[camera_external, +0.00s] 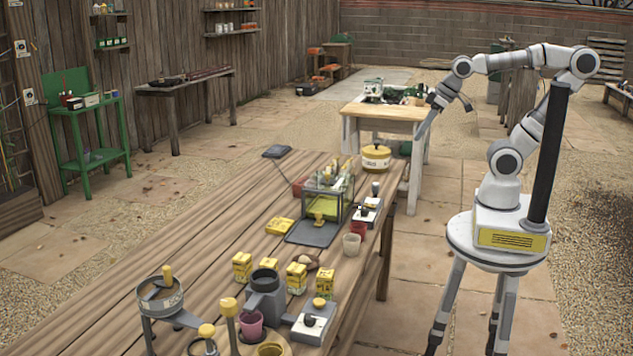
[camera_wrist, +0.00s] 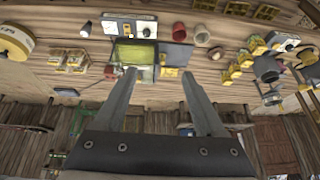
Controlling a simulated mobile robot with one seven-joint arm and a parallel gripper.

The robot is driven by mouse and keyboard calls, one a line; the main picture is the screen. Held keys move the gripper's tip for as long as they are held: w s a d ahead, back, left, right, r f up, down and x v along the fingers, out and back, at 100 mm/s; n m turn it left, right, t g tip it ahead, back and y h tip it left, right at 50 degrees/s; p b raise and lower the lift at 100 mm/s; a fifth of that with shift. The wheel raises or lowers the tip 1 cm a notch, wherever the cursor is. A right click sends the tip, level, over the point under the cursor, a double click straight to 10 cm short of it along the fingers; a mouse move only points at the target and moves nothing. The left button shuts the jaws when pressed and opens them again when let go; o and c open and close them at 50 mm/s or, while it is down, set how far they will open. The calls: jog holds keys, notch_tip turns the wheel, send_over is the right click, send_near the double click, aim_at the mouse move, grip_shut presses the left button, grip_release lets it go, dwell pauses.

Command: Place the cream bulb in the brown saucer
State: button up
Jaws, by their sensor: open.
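A small brown dish (camera_external: 313,264), which looks like the brown saucer, sits on the long plank table behind the yellow cartons. A small pale lump (camera_external: 301,259), possibly the cream bulb, shows at its left side. I cannot tell whether it lies in the dish or beside it. My gripper (camera_external: 436,103) is raised beyond the table's right edge, well away from the dish. In the wrist view my gripper (camera_wrist: 158,74) has its two fingers spread, with nothing held between them. I cannot make out the bulb or saucer clearly in that view.
Yellow cartons (camera_external: 242,267), a grey mug-like device (camera_external: 265,296) and a switch box (camera_external: 313,322) crowd the near table. A clear case (camera_external: 327,192), pale cup (camera_external: 351,245) and round yellow tin (camera_external: 376,157) stand farther back. The table's left planks are mostly clear.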

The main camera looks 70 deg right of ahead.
jog(key=s, duration=0.1)
jog(key=s+d, duration=0.1)
jog(key=s, duration=0.1)
jog(key=shift+s+d+f, duration=0.1)
jog(key=shift+s+d, duration=0.1)
